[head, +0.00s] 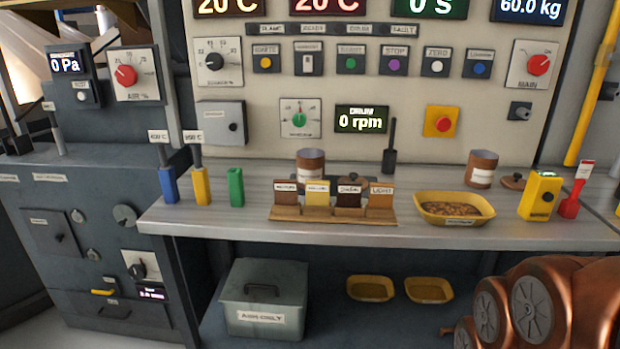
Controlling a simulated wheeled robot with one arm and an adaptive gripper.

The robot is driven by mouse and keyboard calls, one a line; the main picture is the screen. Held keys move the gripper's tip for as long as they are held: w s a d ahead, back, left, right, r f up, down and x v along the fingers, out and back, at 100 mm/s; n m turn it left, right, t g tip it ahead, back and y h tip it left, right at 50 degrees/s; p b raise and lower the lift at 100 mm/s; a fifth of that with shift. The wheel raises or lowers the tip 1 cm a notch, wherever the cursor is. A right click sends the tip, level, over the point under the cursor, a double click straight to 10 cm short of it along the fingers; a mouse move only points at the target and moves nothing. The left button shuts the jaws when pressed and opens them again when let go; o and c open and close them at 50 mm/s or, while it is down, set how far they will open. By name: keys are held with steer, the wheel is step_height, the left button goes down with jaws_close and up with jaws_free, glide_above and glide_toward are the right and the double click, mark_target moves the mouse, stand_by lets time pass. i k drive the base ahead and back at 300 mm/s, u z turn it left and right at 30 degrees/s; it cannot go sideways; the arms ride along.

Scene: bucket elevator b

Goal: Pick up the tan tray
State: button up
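A shallow yellow-tan tray (424,212) sits on the right half of the grey counter, holding brown beans and carrying a small label on its front. Two similar yellow-tan trays, one on the left (370,298) and one on the right (429,299), sit side by side on the shelf under the counter. They look empty. I cannot tell from colour alone which one the task names. My gripper is not in view.
On the counter (420,233) stand a wooden card rack (330,216), two brown canisters (311,172) (482,177), a yellow device (540,196) and a red-handled tool (570,205). Below are a lidded ash box (263,290) and copper machinery (575,290) at right.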

mark_target(443, 208)
steer(key=z, duration=0.05)
steer(key=k, duration=0.5)
steer(key=z, duration=1.8)
steer(key=i, duration=1)
steer(key=u, duration=1.85)
